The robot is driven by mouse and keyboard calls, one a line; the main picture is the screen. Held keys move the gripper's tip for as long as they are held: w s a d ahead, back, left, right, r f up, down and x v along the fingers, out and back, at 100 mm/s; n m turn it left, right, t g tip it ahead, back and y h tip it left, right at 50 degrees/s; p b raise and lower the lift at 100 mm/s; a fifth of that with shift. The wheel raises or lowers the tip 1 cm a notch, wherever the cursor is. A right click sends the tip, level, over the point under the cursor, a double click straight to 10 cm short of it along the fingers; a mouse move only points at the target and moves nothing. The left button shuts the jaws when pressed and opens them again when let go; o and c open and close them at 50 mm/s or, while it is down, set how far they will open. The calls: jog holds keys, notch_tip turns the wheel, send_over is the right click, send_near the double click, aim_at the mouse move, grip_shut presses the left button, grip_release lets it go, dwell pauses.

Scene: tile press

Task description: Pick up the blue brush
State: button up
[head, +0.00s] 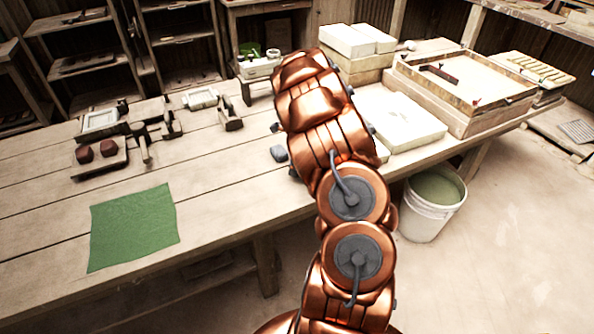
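I cannot make out a blue brush anywhere in the head view. My copper-coloured arm rises from the bottom middle and covers part of the wooden table (50,215). My gripper does not show clearly; the arm hides it. A small grey-blue piece (279,153) shows at the arm's left edge, over the table. I cannot tell what it is.
A green cloth (133,227) lies at the front left. Red-brown lumps on a board (98,160), a press-like tool (152,132) and frames stand behind it. White slabs (402,118) and a wooden tray (465,85) fill the right. A bucket (432,205) stands on the floor.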

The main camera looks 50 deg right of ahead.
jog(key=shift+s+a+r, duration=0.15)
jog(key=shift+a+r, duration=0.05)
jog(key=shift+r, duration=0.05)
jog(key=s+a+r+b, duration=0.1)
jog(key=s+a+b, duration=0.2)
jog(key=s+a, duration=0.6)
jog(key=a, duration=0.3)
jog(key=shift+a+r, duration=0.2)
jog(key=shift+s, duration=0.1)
